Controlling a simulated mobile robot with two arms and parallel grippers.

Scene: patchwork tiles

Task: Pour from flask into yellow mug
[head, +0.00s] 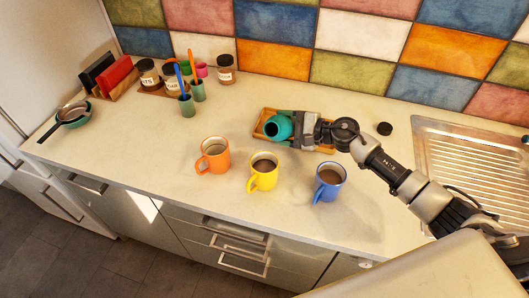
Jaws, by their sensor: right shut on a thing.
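The yellow mug (263,173) stands upright on the counter between the other two mugs, with dark contents showing inside. A teal flask (278,127) is in my right gripper (300,128), behind the yellow mug and over a wooden tray (262,117). The flask is tilted, with its round opening toward the left. My right gripper is shut on the flask, and its fingers partly hide it. I cannot tell whether the flask touches the tray. My left gripper is not in view.
An orange mug (213,156) stands to the left and a blue mug (329,183) to the right, both with brown contents. A small black lid (384,129) lies near the sink (460,150). Jars, cups and a pan (74,112) stand at the back left.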

